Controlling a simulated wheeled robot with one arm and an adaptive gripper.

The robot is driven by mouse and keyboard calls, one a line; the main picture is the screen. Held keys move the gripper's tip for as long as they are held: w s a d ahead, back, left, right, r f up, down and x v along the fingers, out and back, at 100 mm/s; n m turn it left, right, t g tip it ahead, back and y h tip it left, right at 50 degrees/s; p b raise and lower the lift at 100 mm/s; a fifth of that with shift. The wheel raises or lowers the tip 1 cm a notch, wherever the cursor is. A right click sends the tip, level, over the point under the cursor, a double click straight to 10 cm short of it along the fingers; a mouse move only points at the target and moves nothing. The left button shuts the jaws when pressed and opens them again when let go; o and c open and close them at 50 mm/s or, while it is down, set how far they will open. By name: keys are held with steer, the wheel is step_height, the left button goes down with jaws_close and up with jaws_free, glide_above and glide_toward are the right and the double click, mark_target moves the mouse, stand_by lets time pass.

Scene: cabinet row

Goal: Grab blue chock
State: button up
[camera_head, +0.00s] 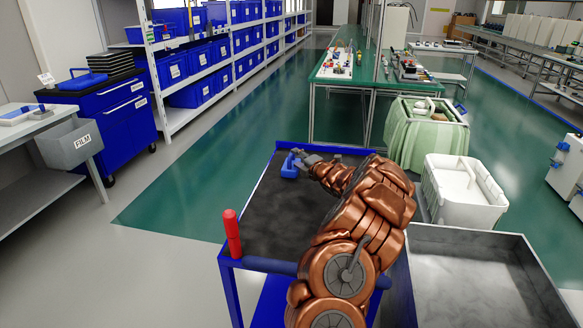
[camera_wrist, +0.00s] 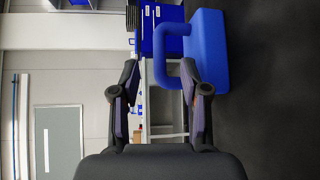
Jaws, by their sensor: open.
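The blue chock (camera_head: 290,165) rests on the dark top of the blue cart (camera_head: 262,207), near its far left corner. In the wrist view it shows as a blue block (camera_wrist: 211,50) with a loop handle (camera_wrist: 159,52) on its left side. My gripper (camera_head: 306,161) is just right of the chock in the head view. In the wrist view my gripper (camera_wrist: 160,68) is open, its fingers apart with nothing gripped. The handle loop appears ahead, in the gap between the fingertips. I cannot tell whether the right finger touches the chock.
A red cylinder (camera_head: 232,233) stands at the cart's near left corner. A grey metal tray (camera_head: 480,270) and a white bin (camera_head: 462,190) are to the right. A blue tool cabinet (camera_head: 118,120) and shelves of blue bins stand left. Green floor beyond the cart's left is clear.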

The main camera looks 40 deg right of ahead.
mark_target(291, 155)
steer(key=x, duration=0.4)
steer(key=shift+w+p, duration=0.3)
steer(key=shift+w, duration=0.3)
steer(key=shift+c, duration=0.5)
jaws_close()
